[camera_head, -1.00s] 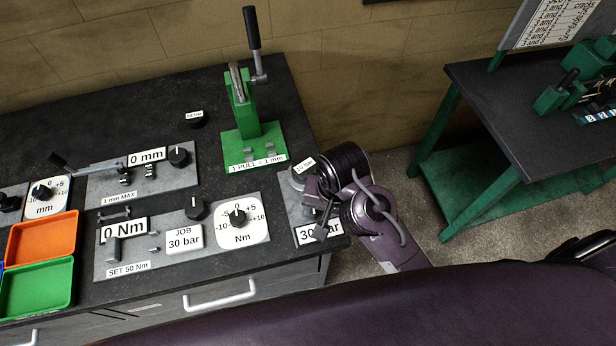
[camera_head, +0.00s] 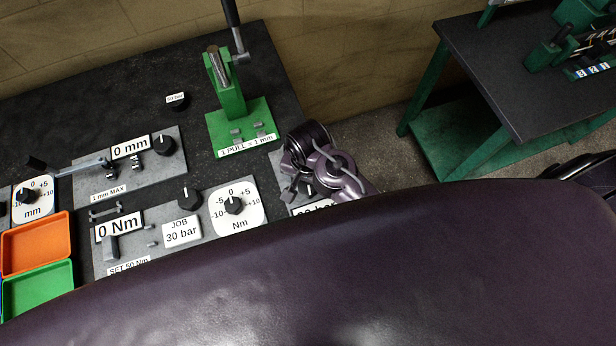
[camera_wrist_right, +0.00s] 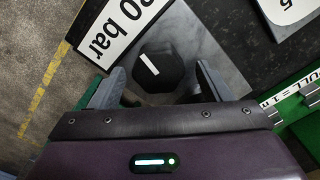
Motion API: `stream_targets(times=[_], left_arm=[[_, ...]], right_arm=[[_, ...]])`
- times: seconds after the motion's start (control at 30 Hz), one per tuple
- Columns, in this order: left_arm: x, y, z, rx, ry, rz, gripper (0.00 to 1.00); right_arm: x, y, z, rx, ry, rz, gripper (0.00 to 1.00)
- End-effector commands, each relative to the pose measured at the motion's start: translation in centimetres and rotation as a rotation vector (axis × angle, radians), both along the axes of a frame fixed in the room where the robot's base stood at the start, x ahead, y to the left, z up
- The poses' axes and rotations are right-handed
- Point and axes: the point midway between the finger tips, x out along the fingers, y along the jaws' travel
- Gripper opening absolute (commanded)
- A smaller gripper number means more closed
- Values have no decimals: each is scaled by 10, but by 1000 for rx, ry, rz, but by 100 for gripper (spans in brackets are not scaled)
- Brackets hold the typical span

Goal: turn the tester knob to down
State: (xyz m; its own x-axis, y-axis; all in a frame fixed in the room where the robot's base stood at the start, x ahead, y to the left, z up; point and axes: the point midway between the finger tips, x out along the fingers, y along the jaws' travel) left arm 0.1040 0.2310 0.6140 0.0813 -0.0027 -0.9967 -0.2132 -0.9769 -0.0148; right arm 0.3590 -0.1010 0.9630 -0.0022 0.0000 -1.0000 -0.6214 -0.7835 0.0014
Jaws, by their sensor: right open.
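The tester knob (camera_wrist_right: 158,72) is black with a white pointer line and sits on a grey plate (camera_wrist_right: 205,45) beside a white label ending in "0 bar" (camera_wrist_right: 118,28). In the right wrist view its pointer line runs diagonally, from upper left to lower right. My right gripper (camera_wrist_right: 160,86) is open, with one finger on each side of the knob; I cannot tell whether either touches it. In the head view, my right gripper (camera_head: 296,187) is over the plate at the bench's right end and hides most of it. My left gripper is not in view.
A green press (camera_head: 240,125) with a tall lever stands behind the gripper. An Nm dial plate (camera_head: 235,205) lies to its left, with orange (camera_head: 38,245) and green (camera_head: 38,292) trays farther left. A second, green-legged table (camera_head: 500,85) stands at right, across open floor.

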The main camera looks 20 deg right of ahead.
Motion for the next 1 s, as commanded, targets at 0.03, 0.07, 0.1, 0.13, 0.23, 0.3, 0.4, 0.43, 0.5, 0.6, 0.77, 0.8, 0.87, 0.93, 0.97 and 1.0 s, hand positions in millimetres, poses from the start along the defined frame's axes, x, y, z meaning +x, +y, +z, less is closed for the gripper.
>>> stream_targets(times=[0.03,0.07,0.1,0.13,0.23,0.3,0.4,0.43,0.5,0.6,0.77,0.8,0.87,0.93,0.97,1.0], left_arm=[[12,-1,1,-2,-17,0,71],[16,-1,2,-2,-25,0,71],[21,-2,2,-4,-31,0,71],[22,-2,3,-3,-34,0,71],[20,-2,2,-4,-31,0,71],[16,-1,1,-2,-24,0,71],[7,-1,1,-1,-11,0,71],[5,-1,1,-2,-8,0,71],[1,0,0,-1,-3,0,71],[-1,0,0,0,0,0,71],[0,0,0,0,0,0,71],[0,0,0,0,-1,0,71],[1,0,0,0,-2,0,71],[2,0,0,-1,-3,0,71],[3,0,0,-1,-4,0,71],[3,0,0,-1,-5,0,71]], right_arm=[[0,0,-1,0,1,0,71],[0,0,-1,0,1,0,71],[0,0,-1,1,1,1,71],[0,0,-1,0,0,1,71],[0,0,-1,0,0,1,70],[0,0,-1,0,0,1,61],[0,0,-1,0,0,1,48],[0,0,-1,0,0,1,44],[0,0,-1,0,0,1,34],[0,0,-1,0,0,1,26],[0,0,-1,-1,-1,13,26],[0,0,-1,-1,-1,21,26],[0,0,-1,0,-1,37,26],[0,0,-1,0,-1,66,26],[0,0,-1,0,-1,80,26],[0,0,-1,0,-1,102,26]])
